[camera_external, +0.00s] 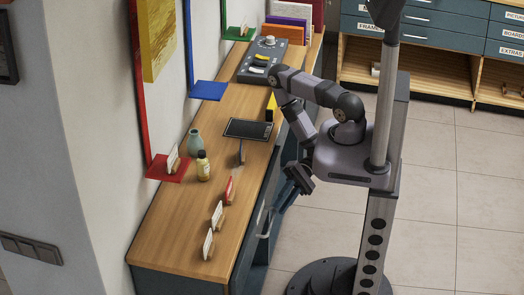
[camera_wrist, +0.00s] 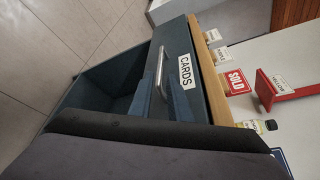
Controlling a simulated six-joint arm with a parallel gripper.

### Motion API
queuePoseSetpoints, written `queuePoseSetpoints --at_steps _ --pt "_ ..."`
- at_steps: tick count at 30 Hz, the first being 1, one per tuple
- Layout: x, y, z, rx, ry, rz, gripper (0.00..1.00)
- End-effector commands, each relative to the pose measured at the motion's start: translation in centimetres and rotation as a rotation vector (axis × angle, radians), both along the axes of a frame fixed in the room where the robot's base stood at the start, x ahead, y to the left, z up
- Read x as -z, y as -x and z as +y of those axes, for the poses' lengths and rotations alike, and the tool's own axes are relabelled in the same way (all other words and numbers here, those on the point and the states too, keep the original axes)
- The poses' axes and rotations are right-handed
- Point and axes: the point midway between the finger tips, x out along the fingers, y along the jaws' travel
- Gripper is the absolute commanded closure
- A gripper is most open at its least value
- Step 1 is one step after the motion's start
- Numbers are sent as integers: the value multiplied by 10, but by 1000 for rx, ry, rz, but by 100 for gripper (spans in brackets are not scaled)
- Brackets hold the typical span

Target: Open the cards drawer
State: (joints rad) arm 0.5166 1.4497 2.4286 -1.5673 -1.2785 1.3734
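The cards drawer (camera_wrist: 187,50) shows in the wrist view as a dark blue front with a white CARDS label (camera_wrist: 185,72) and a silver bar handle (camera_wrist: 158,75). The drawer front looks shut, level with the cabinet face. My gripper (camera_wrist: 160,88) has two bluish fingers set apart, with the handle showing in the gap between them; I cannot tell whether they touch it. In the external view my gripper (camera_external: 300,178) hangs beside the counter front. A bar handle (camera_external: 266,223) shows on the counter front there.
An open dark compartment (camera_wrist: 105,85) lies left of the drawer front in the wrist view. The wooden counter (camera_external: 180,235) holds small card stands, a bottle (camera_external: 203,167), a vase (camera_external: 195,143) and a black tablet (camera_external: 248,130). Clear tiled floor (camera_external: 310,235) lies in front.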

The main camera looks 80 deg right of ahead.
Motion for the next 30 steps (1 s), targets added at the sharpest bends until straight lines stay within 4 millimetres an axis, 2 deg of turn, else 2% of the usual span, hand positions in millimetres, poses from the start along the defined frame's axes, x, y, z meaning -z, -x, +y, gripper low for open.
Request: queuePoseSetpoints --at_steps 8,30 --pt "1 -2 8 -3 -1 3 83" --pt "13 -18 57 -4 2 2 83"
